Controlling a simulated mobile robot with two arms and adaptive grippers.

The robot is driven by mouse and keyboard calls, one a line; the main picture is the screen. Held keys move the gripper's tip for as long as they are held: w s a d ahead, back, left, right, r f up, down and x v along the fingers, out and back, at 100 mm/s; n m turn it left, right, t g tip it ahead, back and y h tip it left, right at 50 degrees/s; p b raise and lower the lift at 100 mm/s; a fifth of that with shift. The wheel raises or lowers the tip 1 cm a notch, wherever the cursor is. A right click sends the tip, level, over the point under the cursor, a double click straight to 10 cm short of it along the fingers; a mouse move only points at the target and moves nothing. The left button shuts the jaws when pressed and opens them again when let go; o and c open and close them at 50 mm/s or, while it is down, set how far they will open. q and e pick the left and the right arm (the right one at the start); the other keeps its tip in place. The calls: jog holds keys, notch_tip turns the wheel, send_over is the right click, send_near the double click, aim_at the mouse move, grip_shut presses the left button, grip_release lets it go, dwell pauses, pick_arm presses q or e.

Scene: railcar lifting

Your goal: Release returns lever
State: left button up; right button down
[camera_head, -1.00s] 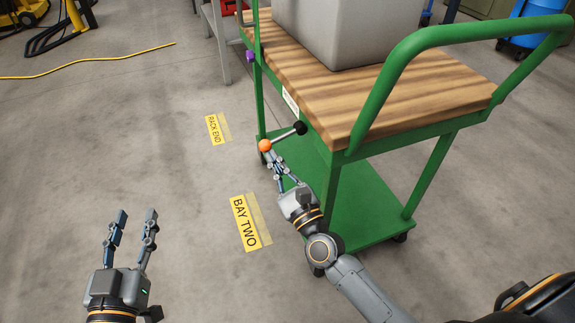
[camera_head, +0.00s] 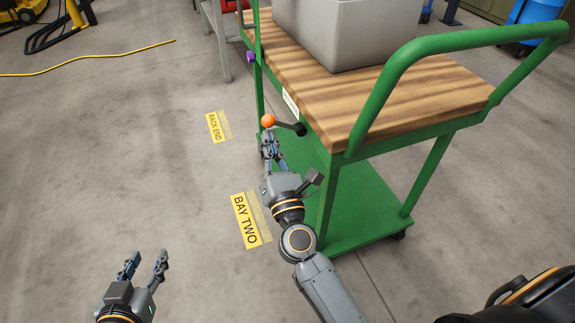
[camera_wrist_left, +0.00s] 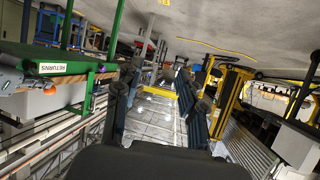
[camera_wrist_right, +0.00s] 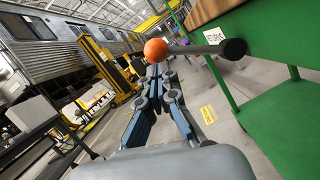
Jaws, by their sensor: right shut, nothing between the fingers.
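The lever is a grey rod with an orange knob (camera_head: 268,121) and a black pivot (camera_head: 299,129) on the side of the green cart (camera_head: 340,205). The rod slants slightly up from the pivot to the knob. My right gripper (camera_head: 268,143) is shut and empty, its fingertips just below the knob. In the right wrist view the knob (camera_wrist_right: 155,50) stands just past the fingertips (camera_wrist_right: 157,72); I cannot tell whether they touch. A white RETURNS label (camera_wrist_left: 52,68) shows on the cart in the left wrist view. My left gripper (camera_head: 146,262) is open and empty, over bare floor.
The cart has a wooden top (camera_head: 400,95) with a grey bin (camera_head: 350,30) on it. A purple knob (camera_head: 251,57) is on its far corner. Floor signs BAY TWO (camera_head: 245,220) and RACK END (camera_head: 213,127) lie left of the cart.

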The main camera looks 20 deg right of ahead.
pick_arm(q)
jog(key=shift+s+a+f+g, duration=0.15)
jog(key=shift+s+f+g, duration=0.15)
jog(key=shift+f, duration=0.1)
pick_arm(e)
jog(key=shift+r+m, duration=0.2)
jog(key=shift+m, duration=0.2)
